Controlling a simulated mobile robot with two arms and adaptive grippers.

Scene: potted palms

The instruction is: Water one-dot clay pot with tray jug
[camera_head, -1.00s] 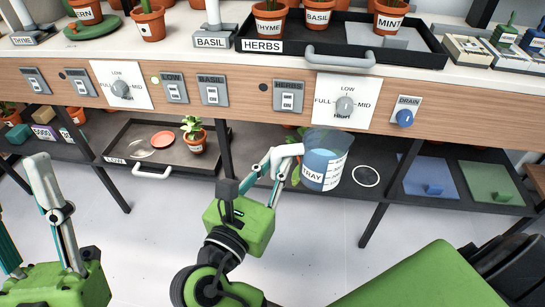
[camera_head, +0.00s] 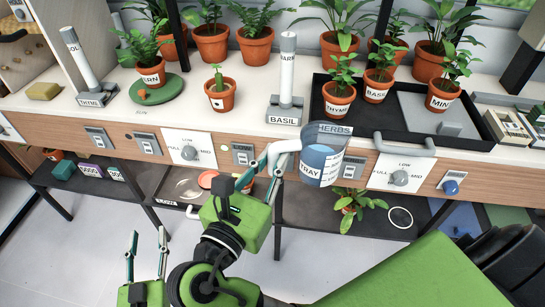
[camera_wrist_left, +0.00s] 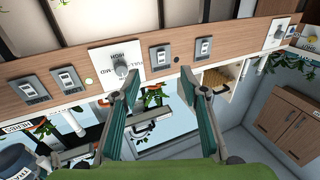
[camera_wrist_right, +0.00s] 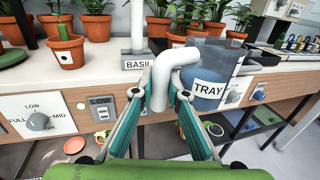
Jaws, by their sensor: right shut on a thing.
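The one-dot clay pot (camera_head: 219,97), a small terracotta pot with a cactus and a single dot on its label, stands upright on the counter; it also shows in the right wrist view (camera_wrist_right: 64,52). The tray jug (camera_head: 321,160) is clear, holds blue water, and has a TRAY label and a white handle. My right gripper (camera_head: 262,176) is shut on that handle. It holds the jug about upright before the counter's front edge, right of the pot and apart from it. My left gripper (camera_head: 146,256) is open and empty, low in front of the shelf.
The BASIL post (camera_head: 286,75) stands between pot and jug. A green saucer (camera_head: 160,92) with a FERN pot is left of the dot pot. The black HERBS tray (camera_head: 470,139) holds several pots at right. Switches and knobs line the counter front.

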